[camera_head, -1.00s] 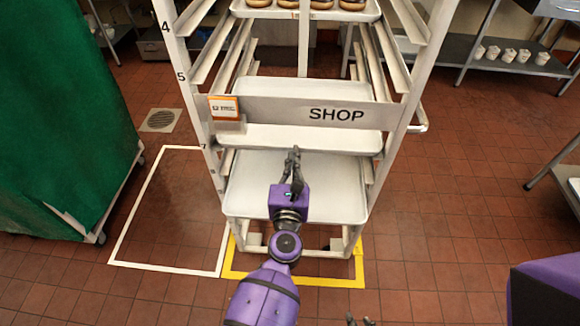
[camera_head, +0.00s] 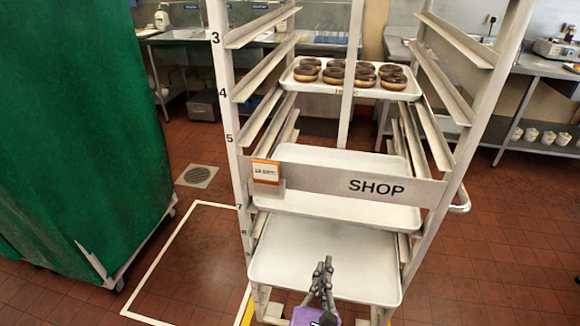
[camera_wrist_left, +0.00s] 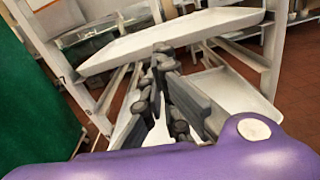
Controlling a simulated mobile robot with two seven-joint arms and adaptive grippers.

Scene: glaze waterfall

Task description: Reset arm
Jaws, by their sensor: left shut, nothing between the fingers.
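My left gripper (camera_head: 323,279) is at the bottom of the head view, in front of the rack's lowest visible tray (camera_head: 290,262). Its dark fingers are shut and hold nothing. In the left wrist view the shut fingers (camera_wrist_left: 160,62) point toward the rack, with white trays (camera_wrist_left: 165,38) above and around them. I cannot tell whether the fingertips touch a tray. My right gripper is not in view now.
The metal rack (camera_head: 236,130) with a SHOP label bar (camera_head: 330,180) stands ahead. An upper tray (camera_head: 350,88) holds several chocolate-topped doughnuts (camera_head: 335,76). A green covered cart (camera_head: 90,130) stands at left. White floor markings (camera_head: 165,245) outline clear floor between cart and rack.

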